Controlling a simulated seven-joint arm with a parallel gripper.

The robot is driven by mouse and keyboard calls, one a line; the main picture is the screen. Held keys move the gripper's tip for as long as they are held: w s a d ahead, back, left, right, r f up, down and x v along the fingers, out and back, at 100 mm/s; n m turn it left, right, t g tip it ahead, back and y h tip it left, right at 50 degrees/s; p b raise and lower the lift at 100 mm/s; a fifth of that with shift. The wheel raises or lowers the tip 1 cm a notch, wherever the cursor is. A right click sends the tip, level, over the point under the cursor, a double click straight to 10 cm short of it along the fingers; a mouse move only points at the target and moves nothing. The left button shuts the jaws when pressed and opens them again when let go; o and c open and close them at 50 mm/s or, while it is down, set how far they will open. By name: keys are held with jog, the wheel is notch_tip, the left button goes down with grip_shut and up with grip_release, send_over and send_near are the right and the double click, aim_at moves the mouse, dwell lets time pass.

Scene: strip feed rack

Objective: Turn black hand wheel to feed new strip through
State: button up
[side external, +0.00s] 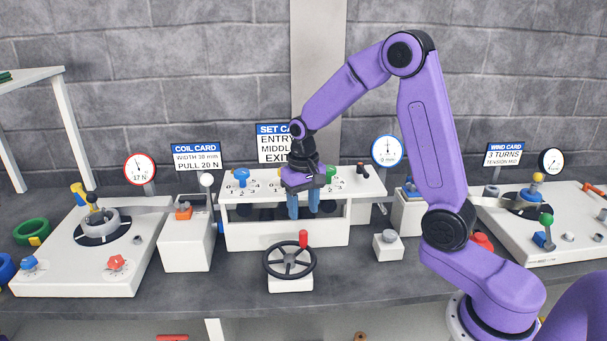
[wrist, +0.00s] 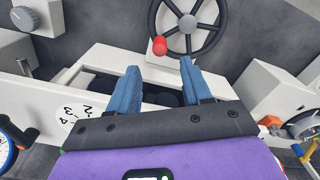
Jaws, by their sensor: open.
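The black hand wheel (side external: 289,260) stands at the front of the white roller frame, with a red knob (side external: 303,238) on its rim at the upper right. In the wrist view the wheel (wrist: 188,28) is at the top, and its red knob (wrist: 159,46) is at the rim's lower left. My gripper (side external: 303,212) is above and behind the wheel, over the roller frame, pointing down with blue fingers. In the wrist view its fingers (wrist: 160,82) are apart and nothing is between them. The strip itself is hard to make out within the frame.
The white roller frame (side external: 285,235) has coloured knobs on top. A white block with a grey knob (side external: 388,245) is right of the wheel. A coil stand (side external: 80,265) is at left, a winding stand (side external: 550,245) at right. Grey bench top is clear around the wheel.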

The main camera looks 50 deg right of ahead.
notch_tip(320, 180, up, 9)
dwell(0.3)
jog(key=shift+s+a+r, duration=0.1)
jog(key=s+a+f+n, duration=0.1)
jog(key=s+a+n, duration=0.7)
jog(key=s, duration=0.4)
jog(key=s+f+n, duration=0.2)
jog(key=s+n, duration=0.6)
jog(key=s, duration=0.9)
jog(key=shift+d+f, duration=0.35)
jog(key=shift+f, duration=0.05)
dwell(2.2)
